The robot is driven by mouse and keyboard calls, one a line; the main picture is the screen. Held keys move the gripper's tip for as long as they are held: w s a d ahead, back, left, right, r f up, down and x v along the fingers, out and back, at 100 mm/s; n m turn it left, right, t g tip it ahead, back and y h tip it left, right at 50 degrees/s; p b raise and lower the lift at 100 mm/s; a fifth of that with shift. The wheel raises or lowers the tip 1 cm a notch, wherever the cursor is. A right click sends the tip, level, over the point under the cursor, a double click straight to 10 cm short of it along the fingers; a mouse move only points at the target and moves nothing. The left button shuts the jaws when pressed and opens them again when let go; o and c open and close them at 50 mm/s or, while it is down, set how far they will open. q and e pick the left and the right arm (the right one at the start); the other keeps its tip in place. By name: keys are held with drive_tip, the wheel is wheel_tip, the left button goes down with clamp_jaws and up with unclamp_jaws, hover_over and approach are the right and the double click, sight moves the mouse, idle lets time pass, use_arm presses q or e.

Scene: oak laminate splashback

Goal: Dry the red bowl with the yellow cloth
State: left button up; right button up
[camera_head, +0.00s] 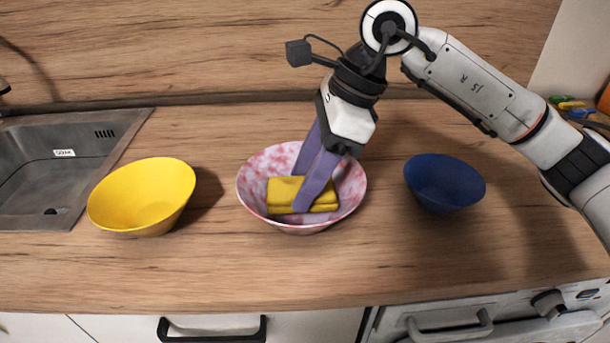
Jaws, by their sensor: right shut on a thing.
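A red-and-white mottled bowl (254,176) stands upright on the wooden counter in the middle of the head view. A folded yellow cloth (283,193) lies inside it, low in the bowl. My right gripper (305,199) reaches down into the bowl from above, its purple fingers shut on the cloth. The fingers and cloth hide part of the bowl's inside. Whether the cloth presses on the bowl's floor is hard to tell. My left gripper is not in view.
A yellow bowl (143,194) stands to the left, beside the metal sink (60,165). A dark blue bowl (445,183) stands to the right, under my right arm. The wooden splashback (200,45) rises behind. The counter's front strip (250,270) is clear.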

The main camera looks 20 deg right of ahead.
drive_tip(key=shift+w+d, duration=0.2)
drive_tip(key=shift+w, duration=0.55)
drive_tip(key=shift+s, duration=0.15)
drive_tip(key=shift+s+a, duration=0.25)
drive_tip(key=shift+s, duration=0.55)
drive_tip(key=shift+w+d, duration=0.25)
drive_tip(key=shift+w, duration=0.7)
